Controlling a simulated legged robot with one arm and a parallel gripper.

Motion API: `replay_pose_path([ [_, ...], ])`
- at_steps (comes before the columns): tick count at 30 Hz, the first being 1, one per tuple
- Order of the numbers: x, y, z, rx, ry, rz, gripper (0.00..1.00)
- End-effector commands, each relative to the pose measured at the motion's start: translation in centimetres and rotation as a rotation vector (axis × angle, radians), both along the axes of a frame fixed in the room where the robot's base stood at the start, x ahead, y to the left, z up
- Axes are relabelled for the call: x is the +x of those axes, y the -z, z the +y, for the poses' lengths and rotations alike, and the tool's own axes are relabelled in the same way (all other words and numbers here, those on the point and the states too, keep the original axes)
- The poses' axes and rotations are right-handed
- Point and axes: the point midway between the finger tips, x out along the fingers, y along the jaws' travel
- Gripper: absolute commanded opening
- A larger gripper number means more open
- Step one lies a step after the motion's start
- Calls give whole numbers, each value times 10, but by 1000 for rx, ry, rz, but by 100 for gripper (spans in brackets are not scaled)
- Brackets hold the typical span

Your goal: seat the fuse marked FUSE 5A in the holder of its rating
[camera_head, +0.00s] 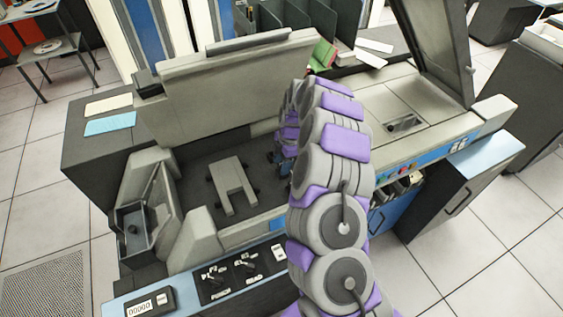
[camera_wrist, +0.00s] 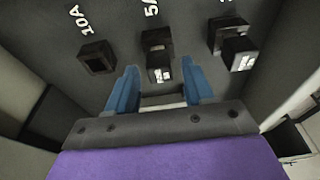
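In the wrist view a dark panel (camera_wrist: 190,18) carries three square black holders in a row. The holder marked 10A (camera_wrist: 97,58) has an open, empty-looking socket. The middle holder (camera_wrist: 156,38), its mark cut off and reading like 5A, has a dark fuse (camera_wrist: 159,69) with a small pale label at its front. The label is too small to read. My gripper (camera_wrist: 160,76) is open, its blue fingers on either side of this fuse with gaps showing. Another labelled fuse (camera_wrist: 240,53) sticks out at the right holder (camera_wrist: 224,29). In the head view my arm hides the holders.
In the head view the grey machine (camera_head: 225,95) has a raised cover and a recess with a pale bracket (camera_head: 233,185). A switch panel (camera_head: 235,273) lies at its front. Light walls flank the panel in the wrist view.

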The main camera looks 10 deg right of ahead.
Motion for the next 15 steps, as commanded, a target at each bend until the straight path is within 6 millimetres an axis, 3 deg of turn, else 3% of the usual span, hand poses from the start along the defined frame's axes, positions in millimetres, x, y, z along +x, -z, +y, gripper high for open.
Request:
replay_pose_path([
  [10, 0, -3, -1, 0, 0, 0, 56],
  [15, 2, -24, -5, 0, 2, -4, 56],
])
